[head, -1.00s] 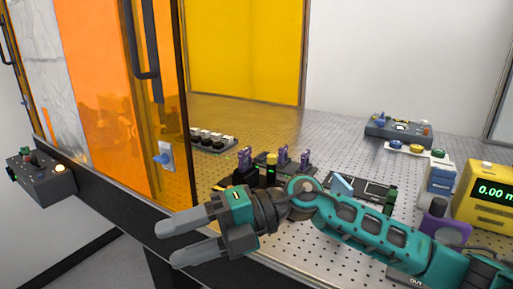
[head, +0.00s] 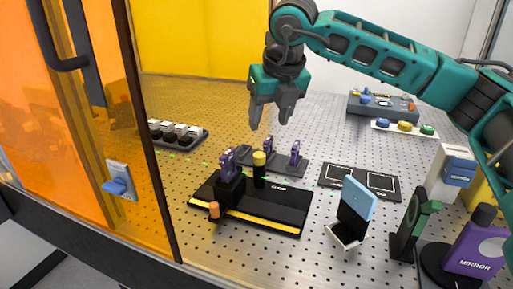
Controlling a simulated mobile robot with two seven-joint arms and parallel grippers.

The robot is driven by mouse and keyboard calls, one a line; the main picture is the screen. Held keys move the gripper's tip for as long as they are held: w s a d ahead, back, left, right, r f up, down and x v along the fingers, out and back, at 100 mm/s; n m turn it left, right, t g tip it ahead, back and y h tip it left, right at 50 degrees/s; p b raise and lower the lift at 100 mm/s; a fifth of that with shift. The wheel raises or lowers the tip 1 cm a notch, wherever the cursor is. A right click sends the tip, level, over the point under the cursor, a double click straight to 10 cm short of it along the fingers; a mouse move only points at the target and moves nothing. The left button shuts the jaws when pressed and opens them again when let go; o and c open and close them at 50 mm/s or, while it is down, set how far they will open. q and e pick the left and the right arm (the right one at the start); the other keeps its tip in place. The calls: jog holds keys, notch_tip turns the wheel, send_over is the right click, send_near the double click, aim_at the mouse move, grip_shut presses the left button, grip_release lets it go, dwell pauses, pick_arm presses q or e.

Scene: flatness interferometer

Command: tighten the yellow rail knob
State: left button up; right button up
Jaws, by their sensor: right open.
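A yellow-capped black post (head: 259,160), which looks like the yellow rail knob, stands upright at the back of a black rail plate (head: 262,208) with a yellow stripe. Whether it is tight cannot be seen. A black carriage with a purple holder (head: 229,178) stands just left of it on the plate, and a small orange knob (head: 214,210) sits at the plate's front left. My right gripper (head: 269,121) is open and empty, fingers pointing down, above the post and apart from it. My left gripper is not in view.
Purple holders (head: 295,152) stand on a dark strip behind the rail plate. A blue-topped stand (head: 357,197), a green-and-black mount (head: 411,222) and a purple mirror bottle (head: 475,240) stand to the right. An orange panel (head: 80,120) borders the left. Perforated table shows between them.

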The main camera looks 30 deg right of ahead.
aim_at(260, 154)
jog(key=x, duration=1.1)
jog(key=shift+a+f+p, duration=0.1)
jog(key=shift+f+p, duration=0.25)
jog(key=c, duration=1)
